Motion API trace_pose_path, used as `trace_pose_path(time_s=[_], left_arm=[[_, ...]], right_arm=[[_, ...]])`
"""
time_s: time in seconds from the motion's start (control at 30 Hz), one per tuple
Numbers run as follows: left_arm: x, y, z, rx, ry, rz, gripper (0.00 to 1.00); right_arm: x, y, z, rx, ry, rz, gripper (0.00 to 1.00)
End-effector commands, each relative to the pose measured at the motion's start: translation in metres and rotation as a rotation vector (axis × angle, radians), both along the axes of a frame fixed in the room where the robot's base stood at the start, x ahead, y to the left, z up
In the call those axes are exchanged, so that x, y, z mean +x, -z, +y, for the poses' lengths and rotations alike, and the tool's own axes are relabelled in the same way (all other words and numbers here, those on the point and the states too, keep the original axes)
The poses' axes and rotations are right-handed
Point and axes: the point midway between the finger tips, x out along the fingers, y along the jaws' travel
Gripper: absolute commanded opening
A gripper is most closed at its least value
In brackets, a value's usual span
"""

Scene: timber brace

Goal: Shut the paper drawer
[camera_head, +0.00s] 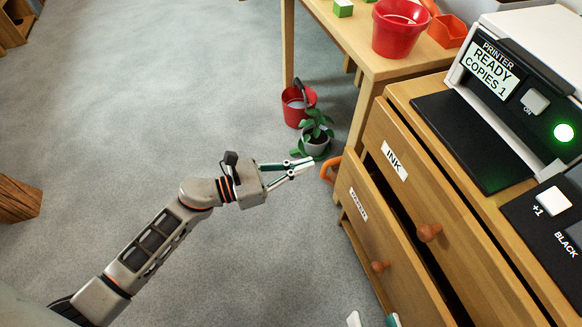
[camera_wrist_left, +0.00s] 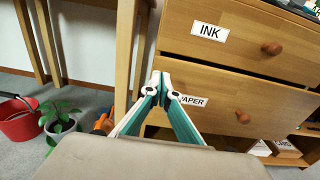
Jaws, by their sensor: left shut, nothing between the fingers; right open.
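The paper drawer (camera_head: 372,237) is the lower wooden drawer of the printer cabinet, with a round knob (camera_head: 379,266). It stands partly out, with a dark gap behind its front. Its front and label also show in the left wrist view (camera_wrist_left: 225,98). My left gripper (camera_head: 310,164) is shut and empty, left of the drawer's far corner and apart from it in the head view. In the left wrist view its fingertips (camera_wrist_left: 161,84) overlap the drawer front's left end; contact cannot be told. My right gripper (camera_head: 373,319) shows only its spread fingertips at the bottom edge.
The ink drawer (camera_head: 415,190) is above, under the printer (camera_head: 520,75). An orange object (camera_head: 328,168) lies beside the cabinet, near my left gripper. A potted plant (camera_head: 315,140) and red bucket (camera_head: 297,105) stand on the floor behind.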

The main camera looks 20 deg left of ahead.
Motion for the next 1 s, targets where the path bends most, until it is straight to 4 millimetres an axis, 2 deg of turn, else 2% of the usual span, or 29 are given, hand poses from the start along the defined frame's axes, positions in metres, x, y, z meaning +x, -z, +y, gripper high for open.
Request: trace_pose_path(time_s=[0.2,0.4,0.6,1.0], left_arm=[[0.026,0.001,-0.034,-0.003,0.000,0.003,0.00],[0.042,0.003,-0.056,-0.002,0.000,0.005,0.00],[0.049,0.002,-0.065,-0.001,0.000,0.004,0.00],[0.048,0.001,-0.066,0.000,0.000,0.002,0.00]], right_arm=[[-0.002,0.003,0.004,0.028,0.008,0.012,0.42],[-0.004,0.003,0.007,0.059,0.017,0.020,0.42],[-0.004,0.003,0.009,0.073,0.022,0.023,0.42],[-0.002,0.002,0.009,0.079,0.031,0.020,0.42]])
